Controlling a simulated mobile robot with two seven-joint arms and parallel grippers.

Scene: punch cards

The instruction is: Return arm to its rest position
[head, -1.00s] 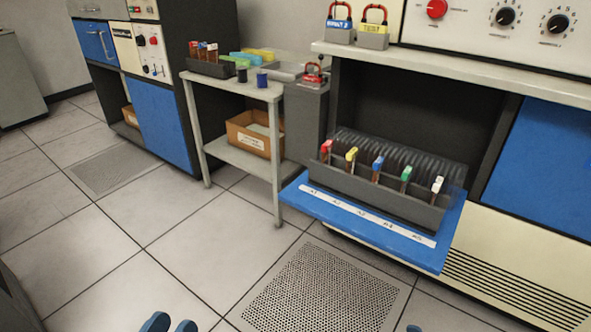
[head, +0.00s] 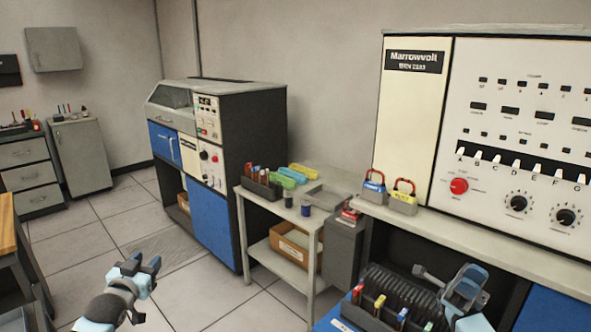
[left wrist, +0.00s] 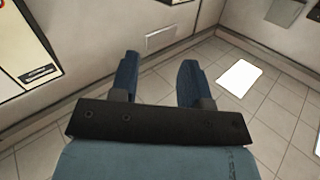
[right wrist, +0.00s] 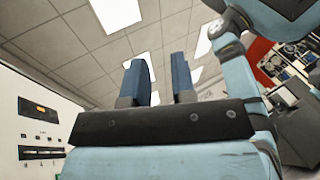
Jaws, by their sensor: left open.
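My left gripper (head: 145,262) is raised over the floor at the lower left of the head view. In the left wrist view (left wrist: 160,64) its two blue fingers stand apart with nothing between them. Part of my right arm (head: 466,290) shows at the lower right of the head view, in front of the rack of dark cards. In the right wrist view the right gripper's fingers (right wrist: 159,62) point up toward the ceiling lights, with an empty gap between them.
A blue shelf carries the card rack (head: 395,295) with coloured tabs. A grey side table (head: 262,192) holds a small card box, coloured trays and dark spools. Two padlocks (head: 374,190) (head: 403,198) stand on the console ledge. A wooden table edge (head: 8,236) is at the left.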

